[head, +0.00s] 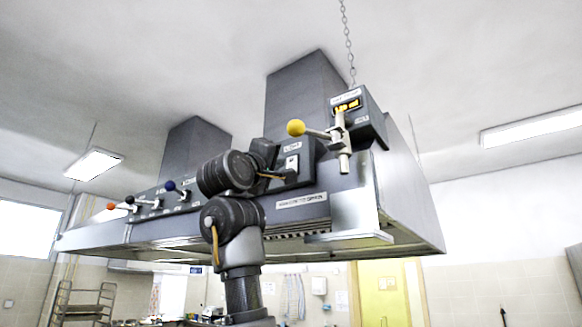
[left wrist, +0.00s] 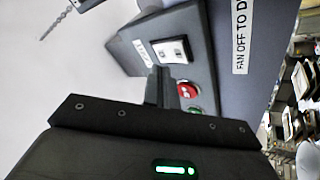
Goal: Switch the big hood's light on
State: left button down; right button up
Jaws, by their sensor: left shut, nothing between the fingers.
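The big hood (head: 415,200) fills the middle of the head view. On its front is a dark box with a LIGHT label (head: 293,147) and a pale switch plate (head: 292,163). In the left wrist view the switch plate with its dark rocker (left wrist: 172,50) is beside the label (left wrist: 143,53). I cannot tell which way the rocker is set. My left gripper (head: 280,171) is shut and empty, close to the switch. My right gripper is not in view.
A red button (left wrist: 187,90) and a green button (left wrist: 194,110) are beside the switch. A yellow-knobbed lever (head: 295,127) and a box with an orange display (head: 347,104) are close by. Several more levers (head: 170,186) line the hood's front to the left.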

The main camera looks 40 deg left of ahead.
aim_at(291, 166)
pick_arm(q)
jog(key=shift+w+f, duration=0.15)
jog(key=shift+w, duration=0.6)
jog(key=shift+w, duration=0.15)
dwell(1.5)
jog(key=shift+w, duration=0.3)
jog(key=shift+w+f+p, duration=0.1)
jog(key=shift+w+p, duration=0.25)
dwell(0.7)
jog(key=shift+s, duration=0.1)
jog(key=shift+s+b, duration=0.4)
jog(key=shift+s, duration=0.4)
